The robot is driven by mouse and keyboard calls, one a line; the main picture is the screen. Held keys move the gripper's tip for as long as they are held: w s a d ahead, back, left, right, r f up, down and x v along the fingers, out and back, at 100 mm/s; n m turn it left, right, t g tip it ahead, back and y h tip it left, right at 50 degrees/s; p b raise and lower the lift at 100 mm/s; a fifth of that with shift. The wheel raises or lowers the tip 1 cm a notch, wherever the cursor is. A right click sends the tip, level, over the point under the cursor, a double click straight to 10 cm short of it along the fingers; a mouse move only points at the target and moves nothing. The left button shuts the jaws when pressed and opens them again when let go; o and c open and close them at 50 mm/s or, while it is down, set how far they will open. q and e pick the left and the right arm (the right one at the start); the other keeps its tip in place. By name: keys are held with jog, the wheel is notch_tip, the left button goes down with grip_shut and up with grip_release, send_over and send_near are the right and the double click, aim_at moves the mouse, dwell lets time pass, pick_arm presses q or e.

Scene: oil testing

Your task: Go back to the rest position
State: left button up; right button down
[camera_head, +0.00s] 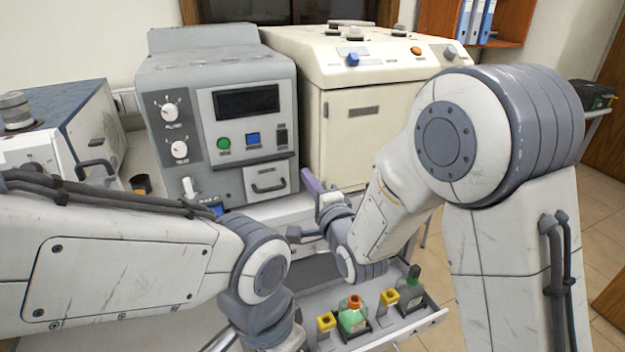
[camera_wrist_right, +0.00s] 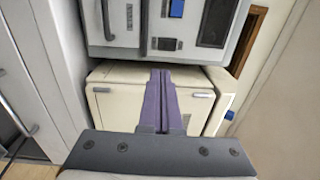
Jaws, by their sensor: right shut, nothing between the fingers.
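My right gripper (camera_head: 312,183) is at the front of the grey testing machine (camera_head: 215,115), near its lower right corner. Its purple fingers (camera_wrist_right: 160,100) are pressed together in the right wrist view, with nothing between them. The right arm reaches in from the right side and hides part of the cream machine (camera_head: 375,140). My left arm comes in from the left and bends down near the bottom middle. The left gripper is out of view.
An open drawer (camera_head: 437,316) holds a green bottle with an orange cap (camera_head: 353,315), a dark green bottle (camera_head: 411,291) and yellow-topped pieces (camera_head: 389,298). It lies below the right forearm. A white and blue device (camera_head: 65,135) stands at left. Open floor (camera_head: 598,215) shows at right.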

jog(key=shift+a, duration=0.1)
jog(key=s+f+n+g+h+p, duration=0.1)
jog(key=s+f+n+g, duration=0.3)
jog(key=s, duration=0.3)
jog(key=s+f+n+g+h+p, duration=0.1)
jog(key=s+f+n+g, duration=0.1)
jog(key=s+n+g, duration=0.4)
jog(key=s+d+n+g+h, duration=0.2)
jog(key=s+n, duration=0.3)
jog(key=s, duration=0.5)
jog(key=s+d+n+g+h, duration=0.2)
jog(key=s+d+n+g, duration=0.2)
jog(key=s, duration=0.6)
jog(key=shift+s+d+n+g+p, duration=0.4)
jog(key=shift+d+n, duration=0.2)
jog(key=shift+n, duration=0.3)
jog(key=shift+a+r, duration=0.1)
